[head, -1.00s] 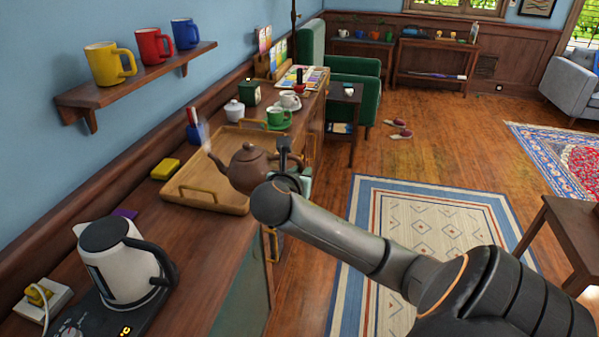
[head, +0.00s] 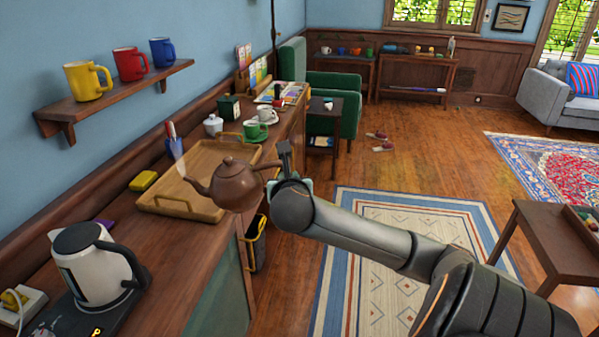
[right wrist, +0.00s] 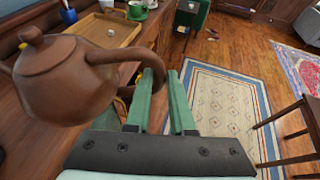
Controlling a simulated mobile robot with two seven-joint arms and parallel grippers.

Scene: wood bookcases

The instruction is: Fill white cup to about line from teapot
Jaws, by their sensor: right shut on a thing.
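The brown teapot (head: 236,185) hangs by its handle at the near right edge of the wooden tray, spout to the left. It looks upright and raised; a pale wisp shows near its spout. My right gripper (right wrist: 158,92) is shut on the teapot's handle, and the teapot (right wrist: 62,78) fills the left of the right wrist view. A white cup (head: 266,114) stands on the counter beyond the tray, partly behind a green cup (head: 254,131) on a green saucer. Its line and contents are too small to see. My left gripper is out of view.
The tray (head: 205,157) has yellow handles. A lidded white pot (head: 213,125) and dark green tin (head: 229,106) stand past it. A white kettle (head: 98,265) is at the near left. Coloured mugs sit on a wall shelf (head: 120,94). Floor lies right of the counter.

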